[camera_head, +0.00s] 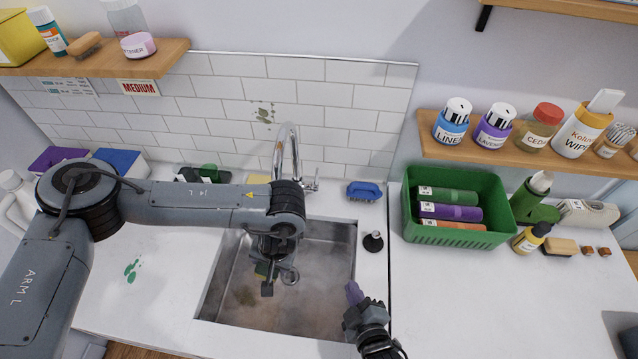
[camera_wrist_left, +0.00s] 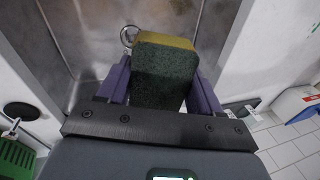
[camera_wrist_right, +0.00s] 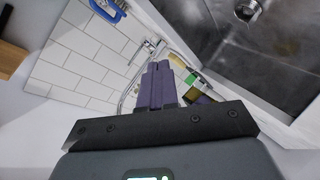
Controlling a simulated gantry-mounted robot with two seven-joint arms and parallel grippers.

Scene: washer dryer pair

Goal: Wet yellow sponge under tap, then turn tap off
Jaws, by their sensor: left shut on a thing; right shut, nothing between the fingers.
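A sponge, dark green with a yellow layer, shows in the left wrist view (camera_wrist_left: 165,78), gripped between my left gripper's (camera_wrist_left: 160,88) purple fingers. In the head view my left gripper (camera_head: 267,284) is low over the steel sink (camera_head: 325,285), and only a bit of the sponge (camera_head: 261,269) shows. The chrome tap (camera_head: 290,140) stands behind the sink, its side handle (camera_head: 312,186) on the right. My arm hides its lower part; I cannot tell whether water runs. My right gripper (camera_head: 354,293) is shut and empty at the sink's right edge, apart from the tap.
A black stopper (camera_head: 373,241) and a blue brush (camera_head: 364,190) lie right of the sink. A green crate (camera_head: 456,238) with rolled items stands farther right. A wall shelf (camera_head: 520,150) with jars hangs above it. The front right counter (camera_head: 480,300) is clear.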

